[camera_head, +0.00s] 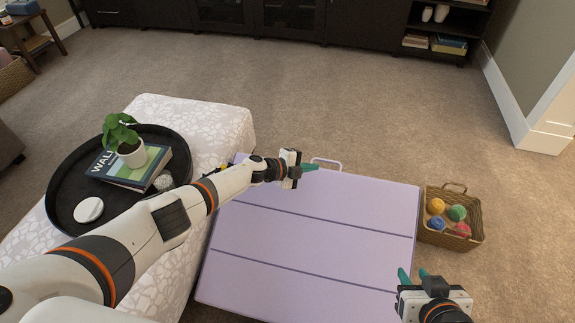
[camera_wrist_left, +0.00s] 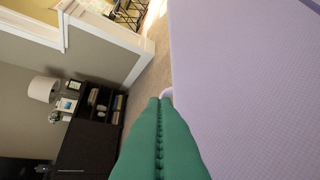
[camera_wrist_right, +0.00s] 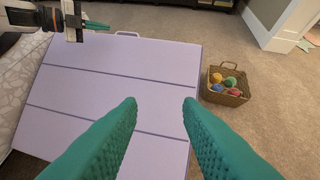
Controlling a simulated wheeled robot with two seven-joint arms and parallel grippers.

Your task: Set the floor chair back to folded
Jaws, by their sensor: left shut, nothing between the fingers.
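The floor chair (camera_head: 310,248) is a lavender padded panel with dark seam lines across it, spread out in front of me. A pale loop handle (camera_head: 328,161) stands at its far edge. My left gripper (camera_head: 310,167) is shut and empty, its green fingertips at the far edge close to the handle; I cannot tell whether they touch. In the left wrist view the shut fingers (camera_wrist_left: 160,105) lie beside the lavender surface (camera_wrist_left: 245,80). My right gripper (camera_head: 413,275) is open and empty near the chair's right edge; its spread fingers (camera_wrist_right: 160,102) show in the right wrist view.
A patterned white ottoman (camera_head: 215,125) stands along the chair's left side, bearing a black tray (camera_head: 62,190) with books, a plant and a coaster. A wicker basket (camera_head: 440,241) of colored balls sits just right of the chair. Carpet beyond the far edge is clear up to dark cabinets (camera_head: 290,20).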

